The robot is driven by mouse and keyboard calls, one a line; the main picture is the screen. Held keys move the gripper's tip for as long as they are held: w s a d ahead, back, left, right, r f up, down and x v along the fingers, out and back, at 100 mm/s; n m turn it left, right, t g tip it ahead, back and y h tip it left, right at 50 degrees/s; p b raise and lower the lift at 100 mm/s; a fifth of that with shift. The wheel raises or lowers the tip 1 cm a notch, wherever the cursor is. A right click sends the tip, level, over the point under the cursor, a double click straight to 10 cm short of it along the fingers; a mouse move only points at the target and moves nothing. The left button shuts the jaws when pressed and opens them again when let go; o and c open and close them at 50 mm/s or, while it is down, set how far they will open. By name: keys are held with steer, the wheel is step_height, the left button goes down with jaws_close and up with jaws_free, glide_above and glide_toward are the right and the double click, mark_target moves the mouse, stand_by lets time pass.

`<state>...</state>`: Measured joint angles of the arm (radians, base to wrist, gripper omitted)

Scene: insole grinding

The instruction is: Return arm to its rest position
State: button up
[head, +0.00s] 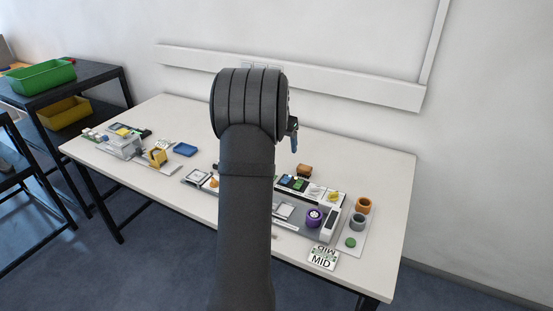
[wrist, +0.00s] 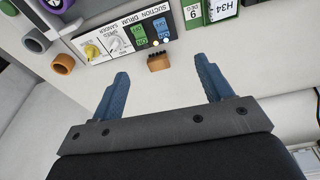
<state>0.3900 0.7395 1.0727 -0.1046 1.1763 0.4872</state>
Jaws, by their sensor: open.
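My gripper (wrist: 162,92) is open in the wrist view, with two blue fingers spread wide and nothing between them. In the head view my dark arm rises through the middle of the picture, and one blue fingertip of my gripper (head: 294,142) shows at its right side above the white table (head: 345,158). A small brown brush-like block (wrist: 158,61) lies beyond the fingertips, apart from them. It also shows in the head view behind the control panel (head: 292,183). My arm hides the middle of the table.
The panel (wrist: 125,33) carries knobs and switches. Orange (head: 363,205), grey (head: 358,222) and purple (head: 314,217) cylinders stand at the right, near a MID card (head: 322,257). A blue tray (head: 185,149) lies at the left. Green (head: 42,77) and yellow (head: 64,113) bins stand on a dark rack. The table's back right is clear.

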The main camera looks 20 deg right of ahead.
steer(key=o, duration=0.3)
steer(key=shift+s+a+f+m+h, duration=0.2)
steer(key=shift+a+m+h, duration=0.15)
steer(key=shift+m, duration=0.25)
steer(key=shift+o, duration=1)
steer(key=shift+s+a+f+m+g+h, duration=0.2)
steer(key=shift+a+m+g+h, duration=0.15)
steer(key=shift+m, duration=0.25)
step_height(320, 180, down, 9)
steer(key=d+m+h, duration=0.2)
steer(key=m, duration=0.3)
steer(key=shift+s+d+m+h, duration=0.3)
steer(key=shift+s+m+h, duration=0.1)
steer(key=v, duration=1)
steer(key=shift+w, duration=0.15)
steer(key=shift+f, duration=0.1)
